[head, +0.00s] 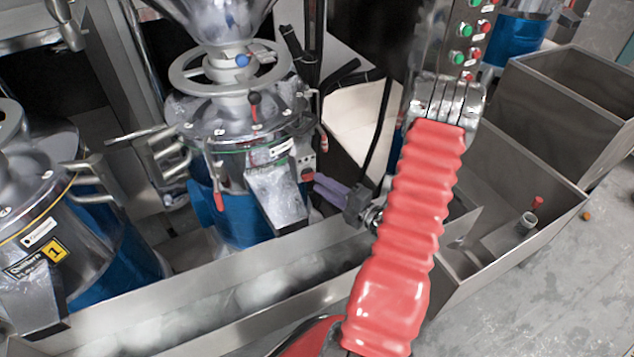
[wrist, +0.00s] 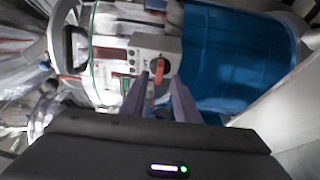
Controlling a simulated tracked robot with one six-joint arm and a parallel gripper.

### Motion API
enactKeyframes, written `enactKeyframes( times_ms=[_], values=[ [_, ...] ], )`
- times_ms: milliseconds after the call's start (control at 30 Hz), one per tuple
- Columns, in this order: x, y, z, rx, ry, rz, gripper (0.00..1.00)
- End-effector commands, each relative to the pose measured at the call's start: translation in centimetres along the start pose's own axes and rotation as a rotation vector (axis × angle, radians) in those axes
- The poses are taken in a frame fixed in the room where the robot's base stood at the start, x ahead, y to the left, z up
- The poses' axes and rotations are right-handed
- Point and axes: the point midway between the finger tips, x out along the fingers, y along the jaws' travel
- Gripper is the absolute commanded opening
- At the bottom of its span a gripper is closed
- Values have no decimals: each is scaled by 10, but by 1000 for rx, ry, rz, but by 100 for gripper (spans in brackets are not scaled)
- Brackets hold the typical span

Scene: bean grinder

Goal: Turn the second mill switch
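The second mill (head: 228,205) is a steel and blue drum in the middle of the head view. Its switch, a red knob (head: 307,174), is on the right side of its housing. In the wrist view, the red switch handle (wrist: 160,68) stands roughly upright on a grey box (wrist: 150,48). My gripper (head: 318,183) has purple fingers and is just right of the switch in the head view. In the wrist view, my gripper (wrist: 160,76) is open, with the switch between its fingertips. I cannot tell whether the fingers touch it.
A mill labelled 1 (head: 40,250) stands at the left. A long steel trough (head: 230,305) runs below the mills. Steel bins (head: 570,105) and a panel of red and green buttons (head: 465,45) are at the right. Black cables hang behind my gripper.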

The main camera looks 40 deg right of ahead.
Motion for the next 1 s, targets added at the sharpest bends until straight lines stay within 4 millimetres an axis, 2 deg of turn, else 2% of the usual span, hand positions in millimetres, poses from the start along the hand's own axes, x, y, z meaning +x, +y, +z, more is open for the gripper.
enactKeyframes(
  times_ms=[200,567,1000],
  values=[
    [21,0,0,-1,1,0,28],
    [25,0,0,0,-1,0,28],
    [24,0,1,0,-2,-1,0]
  ],
)
